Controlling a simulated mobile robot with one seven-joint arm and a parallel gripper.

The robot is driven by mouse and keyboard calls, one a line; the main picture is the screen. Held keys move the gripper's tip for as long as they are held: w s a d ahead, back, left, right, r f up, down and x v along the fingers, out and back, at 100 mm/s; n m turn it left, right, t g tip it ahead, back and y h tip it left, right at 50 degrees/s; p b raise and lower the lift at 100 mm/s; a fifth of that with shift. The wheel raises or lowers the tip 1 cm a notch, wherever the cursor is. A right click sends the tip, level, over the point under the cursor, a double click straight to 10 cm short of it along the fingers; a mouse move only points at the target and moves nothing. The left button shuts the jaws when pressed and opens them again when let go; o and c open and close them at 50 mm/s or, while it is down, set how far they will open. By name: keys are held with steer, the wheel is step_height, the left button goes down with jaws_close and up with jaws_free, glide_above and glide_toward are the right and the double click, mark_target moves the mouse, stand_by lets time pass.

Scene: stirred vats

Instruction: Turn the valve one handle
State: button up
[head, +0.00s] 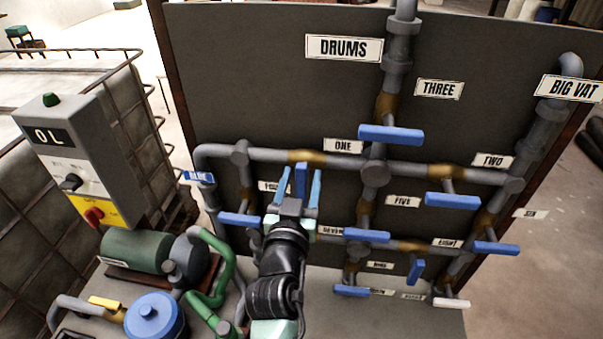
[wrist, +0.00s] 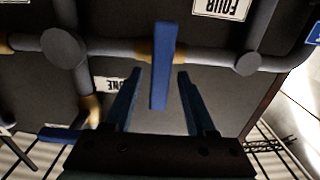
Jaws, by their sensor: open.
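The valve one handle (head: 302,180) is a blue bar hanging down from its brass valve body (head: 307,157), beside the label ONE (head: 343,146). My gripper (head: 297,174) is open in front of it, with one blue finger on each side of the handle. In the wrist view, which is upside down, the handle (wrist: 163,65) appears between the open fingers with a gap on either side. I see no contact. The brass body (wrist: 147,50) and the label ONE (wrist: 117,84) show behind. My gripper partly covers the label FOUR in the head view.
Other blue handles stick out nearby, such as those by THREE (head: 390,135), FIVE (head: 366,236) and TWO (head: 453,201). A blue handle (head: 240,220) lies just left of my gripper. A control box (head: 75,160), green pump (head: 135,251) and blue-lidded pot (head: 154,317) stand at the left.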

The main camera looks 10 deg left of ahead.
steer(key=shift+w, duration=0.2)
jaws_close()
stand_by(0.6)
steer(key=n, duration=0.4)
steer(key=shift+a+f+n+b, duration=0.1)
steer(key=shift+a+n+b, duration=0.2)
steer(key=shift+n, duration=0.1)
steer(key=n, duration=0.4)
steer(key=shift+a+f+n, duration=0.15)
steer(key=shift+a+n, duration=0.05)
steer(key=shift+n, duration=0.1)
steer(key=shift+a+f+n+p, duration=0.15)
steer(key=shift+n+p, duration=0.1)
steer(key=shift+n, duration=1.2)
steer(key=shift+f+n+p, duration=0.2)
steer(key=shift+n+p, duration=0.1)
steer(key=shift+n, duration=1.1)
steer(key=shift+a+f+n+p, duration=0.15)
steer(key=shift+n+p, duration=0.1)
steer(key=shift+n, duration=1.2)
